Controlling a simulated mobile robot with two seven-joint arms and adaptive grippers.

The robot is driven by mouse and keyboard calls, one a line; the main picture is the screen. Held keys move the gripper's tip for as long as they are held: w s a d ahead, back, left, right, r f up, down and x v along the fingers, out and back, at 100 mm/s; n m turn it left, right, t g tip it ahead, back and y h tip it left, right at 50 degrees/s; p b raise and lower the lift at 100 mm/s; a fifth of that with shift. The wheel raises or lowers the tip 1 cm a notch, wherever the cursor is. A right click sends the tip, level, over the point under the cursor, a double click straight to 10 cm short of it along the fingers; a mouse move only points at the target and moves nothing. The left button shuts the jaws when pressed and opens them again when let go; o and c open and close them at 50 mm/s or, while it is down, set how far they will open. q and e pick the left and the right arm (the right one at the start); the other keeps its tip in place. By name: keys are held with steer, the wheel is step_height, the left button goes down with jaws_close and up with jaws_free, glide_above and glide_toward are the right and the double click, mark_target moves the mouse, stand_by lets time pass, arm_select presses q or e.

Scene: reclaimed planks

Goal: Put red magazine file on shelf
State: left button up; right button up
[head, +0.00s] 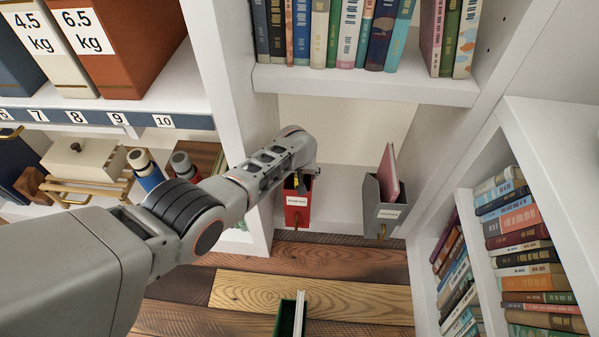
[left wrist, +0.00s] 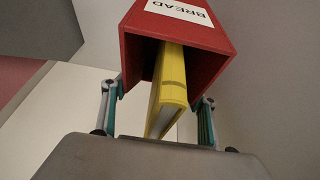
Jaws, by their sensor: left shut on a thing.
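The red magazine file (head: 298,212) is at the left of the low shelf bay (head: 337,205) in the head view, near its front edge. I cannot tell whether its base rests on the shelf. In the left wrist view the red file (left wrist: 215,52) fills the top middle, with a white "BREAD" label and a yellow book (left wrist: 170,88) inside. My left gripper (head: 302,170) reaches in from above; its fingers (left wrist: 160,108) are shut on the file's two sides. Its fingertips are mostly hidden in the head view. My right gripper is in neither view.
A grey magazine file (head: 383,208) with a pink book stands right of the red one, with a gap between. A green file (head: 286,317) is on the plank floor (head: 340,295). Book rows fill the shelf above and the right bookcase (head: 540,130). A white upright (head: 235,110) borders the bay.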

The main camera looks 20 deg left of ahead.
arm_select(q)
steer(key=shift+w+r, duration=0.1)
steer(key=shift+w, duration=0.05)
steer(key=o, duration=1.9)
steer(key=shift+v, duration=5.95)
